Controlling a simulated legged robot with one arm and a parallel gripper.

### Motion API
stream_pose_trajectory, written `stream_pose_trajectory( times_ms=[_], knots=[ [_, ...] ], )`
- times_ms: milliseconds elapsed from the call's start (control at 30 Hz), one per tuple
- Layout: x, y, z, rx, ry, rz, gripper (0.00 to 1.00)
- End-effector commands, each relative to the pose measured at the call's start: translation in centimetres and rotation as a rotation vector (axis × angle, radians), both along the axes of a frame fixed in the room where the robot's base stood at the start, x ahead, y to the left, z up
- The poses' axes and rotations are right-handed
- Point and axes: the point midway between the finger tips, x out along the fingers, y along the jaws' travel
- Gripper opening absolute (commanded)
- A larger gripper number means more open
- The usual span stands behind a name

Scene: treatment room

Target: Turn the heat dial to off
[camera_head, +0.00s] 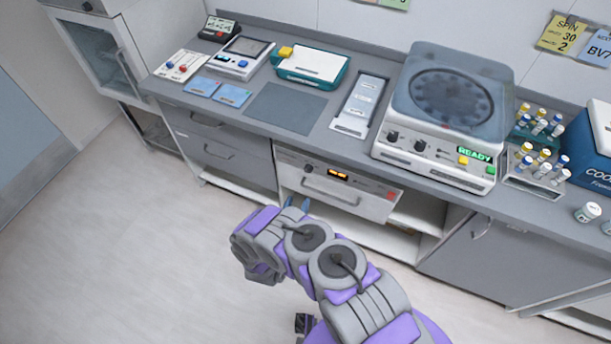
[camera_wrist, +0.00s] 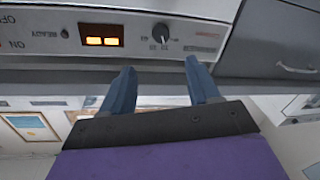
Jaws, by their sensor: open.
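The heat dial (camera_wrist: 160,33) is a small dark knob with a pale pointer line, on the light front panel of an under-counter heated unit. Numbers ring it, too small to read surely. The dial also shows in the head view (camera_head: 308,168), left of the lit orange display (camera_head: 338,175). My gripper (camera_wrist: 160,66) is open and empty, its two blue fingers spread to either side of the dial's column in the wrist view, with the dial beyond the tips. No contact shows. In the head view the fingertips (camera_head: 297,202) are in front of the unit, partly hidden by my arm.
The unit's handle (camera_head: 330,192) sticks out below the panel, and a red switch (camera_head: 391,195) is at its right end. The counter (camera_head: 225,118) overhangs above, bearing a centrifuge (camera_head: 450,95) and tube racks. The floor (camera_head: 120,250) to the left is clear.

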Motion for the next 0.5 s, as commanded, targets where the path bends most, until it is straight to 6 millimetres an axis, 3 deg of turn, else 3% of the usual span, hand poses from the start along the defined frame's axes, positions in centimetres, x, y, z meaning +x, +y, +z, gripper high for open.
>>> stream_pose_trajectory(
  times_ms=[500],
  knots=[
    [10.0, -1.7, -0.1, 0.000, -0.005, -0.001, 0.61]
  ],
)
